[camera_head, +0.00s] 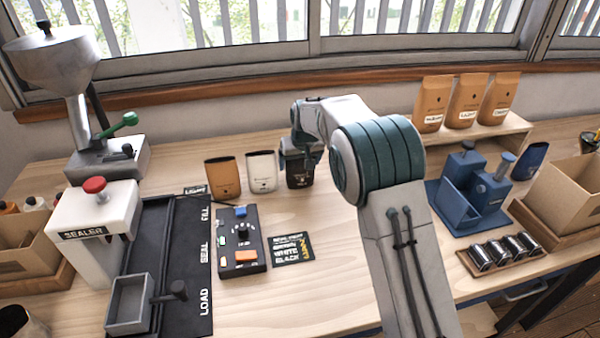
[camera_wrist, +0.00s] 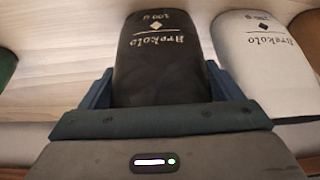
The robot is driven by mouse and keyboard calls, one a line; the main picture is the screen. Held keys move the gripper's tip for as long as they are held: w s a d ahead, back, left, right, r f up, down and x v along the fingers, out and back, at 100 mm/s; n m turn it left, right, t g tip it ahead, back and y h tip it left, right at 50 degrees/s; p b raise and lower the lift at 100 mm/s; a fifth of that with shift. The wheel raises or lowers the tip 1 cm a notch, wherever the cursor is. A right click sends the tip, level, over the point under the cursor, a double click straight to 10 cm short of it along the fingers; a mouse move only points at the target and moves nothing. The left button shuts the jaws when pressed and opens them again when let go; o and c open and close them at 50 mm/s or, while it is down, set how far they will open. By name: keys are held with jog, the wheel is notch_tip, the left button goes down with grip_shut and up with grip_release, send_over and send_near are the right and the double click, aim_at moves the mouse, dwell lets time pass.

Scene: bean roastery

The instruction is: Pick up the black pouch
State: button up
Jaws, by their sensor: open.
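The black pouch (camera_head: 299,169) stands upright on the wooden table, at the right end of a row with a white pouch (camera_head: 262,171) and a brown pouch (camera_head: 222,176). My arm partly covers it in the head view. In the wrist view the black pouch (camera_wrist: 162,58) is between the two blue fingers of my gripper (camera_wrist: 158,88), one on each side. My gripper is open around the pouch. The white pouch (camera_wrist: 262,60) is just outside the right finger in the wrist view. Whether the fingers touch the black pouch cannot be told.
A control box (camera_head: 240,240) and a black card (camera_head: 291,249) lie in front of the pouches. A sealer (camera_head: 95,225) and black track (camera_head: 180,260) stand left. A blue fixture (camera_head: 470,195) and a shelf (camera_head: 500,132) with brown bags are right. Windows are behind.

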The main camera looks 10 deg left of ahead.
jog(key=shift+w+f, duration=0.1)
jog(key=shift+f, duration=0.15)
jog(key=c, duration=0.7)
jog(key=shift+r, duration=0.1)
